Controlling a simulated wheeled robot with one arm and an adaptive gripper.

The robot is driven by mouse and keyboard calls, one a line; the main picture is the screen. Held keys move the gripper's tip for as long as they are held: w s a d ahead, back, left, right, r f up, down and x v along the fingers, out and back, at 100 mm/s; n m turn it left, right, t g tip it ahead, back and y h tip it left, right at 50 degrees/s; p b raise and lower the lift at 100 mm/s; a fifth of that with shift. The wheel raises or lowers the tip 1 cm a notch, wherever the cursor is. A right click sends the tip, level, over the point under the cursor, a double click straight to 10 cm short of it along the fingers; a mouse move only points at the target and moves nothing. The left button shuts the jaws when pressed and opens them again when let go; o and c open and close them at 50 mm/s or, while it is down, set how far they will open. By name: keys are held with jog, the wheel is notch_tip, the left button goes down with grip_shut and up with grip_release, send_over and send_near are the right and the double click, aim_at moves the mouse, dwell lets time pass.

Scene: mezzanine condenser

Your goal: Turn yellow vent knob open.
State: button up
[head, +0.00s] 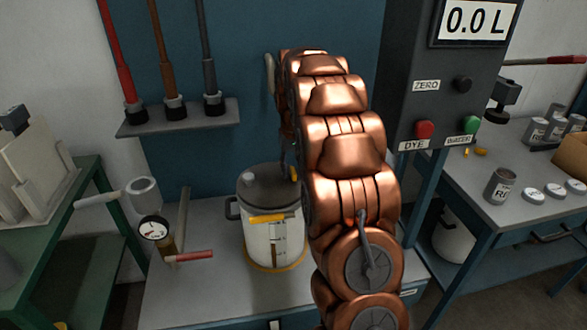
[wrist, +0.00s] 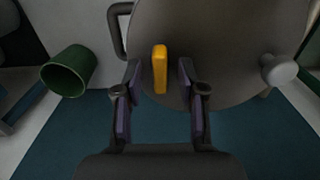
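In the wrist view a yellow knob (wrist: 159,69), an upright bar shape, sits on a round dark grey lid (wrist: 220,40). My gripper (wrist: 161,82) is open, with one finger on each side of the knob. Gaps show between the knob and both fingers, and I see no contact. In the head view the lid (head: 268,186) tops a pale vessel (head: 258,240) with a side handle. A yellow piece (head: 267,218) shows at the vessel's front; I cannot tell whether it is the same knob. My copper arm hides the vessel's right side and most of the gripper.
A pressure gauge (head: 154,228) and a red-handled valve (head: 190,256) stand left of the vessel. A control box (head: 440,90) reading 0.0 L is at the right. A pale knob (wrist: 279,70) stands on the lid, right of my fingers. A green cup (wrist: 69,70) is at the left.

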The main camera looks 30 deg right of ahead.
aim_at(293, 170)
notch_tip(293, 170, up, 12)
dwell(0.6)
dwell(0.5)
